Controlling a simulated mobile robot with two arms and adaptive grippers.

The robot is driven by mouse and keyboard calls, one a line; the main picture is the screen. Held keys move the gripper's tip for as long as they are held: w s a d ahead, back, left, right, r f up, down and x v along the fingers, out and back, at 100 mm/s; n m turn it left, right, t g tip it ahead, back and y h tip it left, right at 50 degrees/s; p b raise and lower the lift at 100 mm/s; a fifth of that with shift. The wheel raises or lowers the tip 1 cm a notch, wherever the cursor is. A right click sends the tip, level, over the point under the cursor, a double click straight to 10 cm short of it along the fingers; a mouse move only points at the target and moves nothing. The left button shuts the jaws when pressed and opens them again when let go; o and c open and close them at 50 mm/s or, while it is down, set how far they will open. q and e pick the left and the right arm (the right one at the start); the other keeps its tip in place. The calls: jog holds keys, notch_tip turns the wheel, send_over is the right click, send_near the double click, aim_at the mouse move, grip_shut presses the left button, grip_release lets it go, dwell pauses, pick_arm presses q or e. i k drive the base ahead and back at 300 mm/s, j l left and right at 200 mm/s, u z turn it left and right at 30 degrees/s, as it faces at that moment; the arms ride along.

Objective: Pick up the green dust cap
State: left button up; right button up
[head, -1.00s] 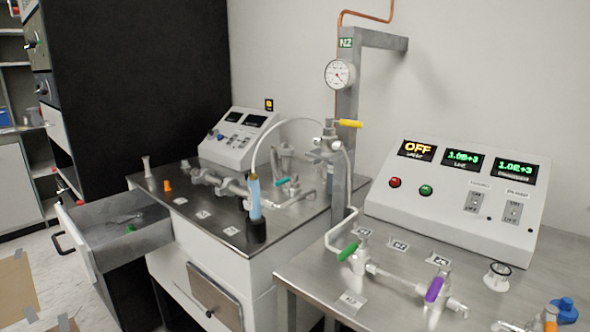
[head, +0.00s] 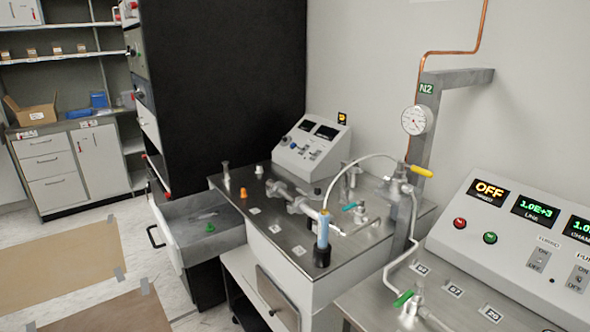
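A small green cap-like piece (head: 210,228) lies inside the open grey drawer (head: 183,232), near its front right part; it is small in the picture, but its colour fits the green dust cap. A pale, thin item (head: 204,215) lies beside it in the drawer. Neither of my grippers shows in the head view.
The drawer juts out left of a steel-topped bench (head: 270,228) with pipe fittings, an orange cap (head: 243,192) and a blue cylinder (head: 323,230). A second bench (head: 450,300) with a control console (head: 520,230) stands right. Open floor (head: 60,260) with brown mats lies left.

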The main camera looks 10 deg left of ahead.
aim_at(210, 227)
jog(key=u, duration=1.25)
